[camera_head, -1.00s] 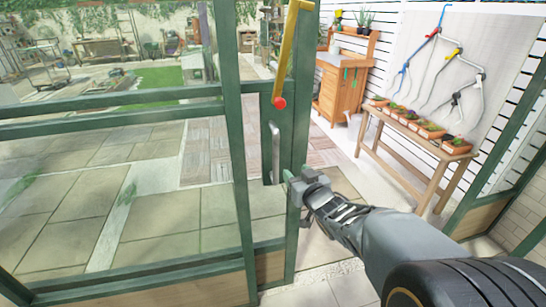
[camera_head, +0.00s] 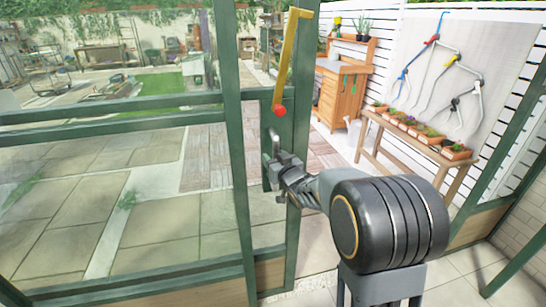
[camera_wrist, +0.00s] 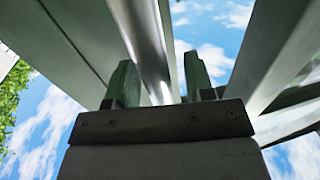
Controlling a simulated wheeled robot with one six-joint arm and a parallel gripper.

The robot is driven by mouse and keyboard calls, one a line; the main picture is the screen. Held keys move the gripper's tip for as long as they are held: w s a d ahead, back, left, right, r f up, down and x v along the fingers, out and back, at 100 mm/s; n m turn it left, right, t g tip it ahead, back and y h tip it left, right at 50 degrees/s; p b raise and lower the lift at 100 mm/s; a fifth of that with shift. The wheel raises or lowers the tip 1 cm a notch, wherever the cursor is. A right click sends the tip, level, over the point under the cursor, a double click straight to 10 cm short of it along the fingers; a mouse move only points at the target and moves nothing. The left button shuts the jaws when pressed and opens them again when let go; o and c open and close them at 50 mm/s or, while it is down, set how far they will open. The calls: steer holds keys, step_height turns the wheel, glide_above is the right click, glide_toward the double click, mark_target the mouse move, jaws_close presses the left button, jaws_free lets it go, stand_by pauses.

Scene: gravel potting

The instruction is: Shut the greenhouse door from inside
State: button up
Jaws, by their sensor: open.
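The greenhouse door has a green frame (camera_head: 299,150) and stands open in the head view, with a gap to the outside on its right. Its upright metal handle (camera_head: 272,141) is on the door stile; the lower part is hidden by my gripper. My gripper (camera_head: 274,168) is at the handle. In the wrist view the shiny handle bar (camera_wrist: 152,40) runs between the two green fingers of my gripper (camera_wrist: 160,83), which are open around it. I cannot tell whether either finger touches it.
A yellow bar with a red end (camera_head: 290,60) is on the door above the handle. Green-framed glass panels (camera_head: 110,110) fill the left. Outside are a wooden bench with potted plants (camera_head: 405,150), an orange-brown cabinet (camera_head: 340,90) and open paving.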

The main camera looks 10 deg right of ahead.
steer(key=shift+w+a, duration=0.1)
steer(key=shift+w, duration=0.35)
steer(key=shift+c, duration=0.4)
jaws_close()
